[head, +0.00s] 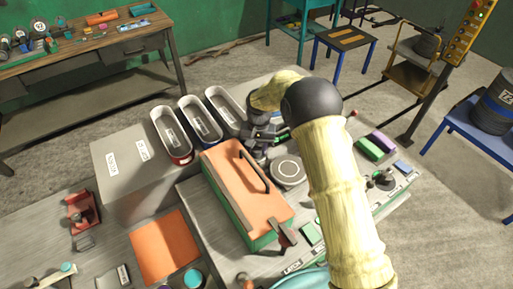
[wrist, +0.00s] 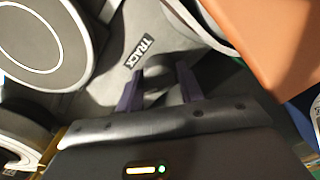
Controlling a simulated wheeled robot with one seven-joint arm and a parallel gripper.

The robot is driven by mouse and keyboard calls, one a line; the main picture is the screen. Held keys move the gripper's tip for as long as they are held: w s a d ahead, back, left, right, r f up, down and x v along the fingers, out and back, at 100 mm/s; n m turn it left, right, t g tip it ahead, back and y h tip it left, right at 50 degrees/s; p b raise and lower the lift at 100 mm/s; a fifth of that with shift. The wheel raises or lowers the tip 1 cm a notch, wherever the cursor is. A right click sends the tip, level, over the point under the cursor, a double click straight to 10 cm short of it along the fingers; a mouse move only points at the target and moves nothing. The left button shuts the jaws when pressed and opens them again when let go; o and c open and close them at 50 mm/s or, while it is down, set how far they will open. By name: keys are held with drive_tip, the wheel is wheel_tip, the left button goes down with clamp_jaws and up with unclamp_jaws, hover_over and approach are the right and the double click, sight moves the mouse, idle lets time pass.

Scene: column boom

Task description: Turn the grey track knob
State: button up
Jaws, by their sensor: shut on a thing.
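In the wrist view, my gripper (wrist: 160,78) has its two dark purple fingers on either side of a small grey knob (wrist: 156,88). It is shut on this track knob, which is mostly shaded and partly hidden by the fingers and gripper body. A black label reading TRACK (wrist: 139,53) lies on the grey surface just beyond the fingertips. In the head view, my gripper (head: 262,137) points down behind the orange-topped box, and the knob is hidden there. How far the knob is turned cannot be told.
An orange-topped green box (head: 240,185) with a black handle stands close to my gripper. A round grey disc (head: 288,170) lies on its other side. Several oblong bins (head: 172,133) stand to the left. Purple and green blocks (head: 376,147) lie to the right.

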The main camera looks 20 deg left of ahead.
drive_tip(key=n+b, duration=0.1)
drive_tip(key=n, duration=0.3)
drive_tip(key=shift+w+n, duration=0.1)
drive_tip(key=shift+n, duration=1.8)
drive_tip(key=shift+r, duration=0.1)
drive_tip(key=o, duration=1)
drive_tip(key=shift+w+d, duration=0.1)
drive_tip(key=shift+c, duration=0.2)
drive_tip(key=shift+s, duration=0.25)
wheel_tip(320, 180, up, 17)
drive_tip(key=b, duration=0.3)
drive_tip(key=shift+w+d, duration=0.15)
drive_tip(key=shift+w, duration=0.3)
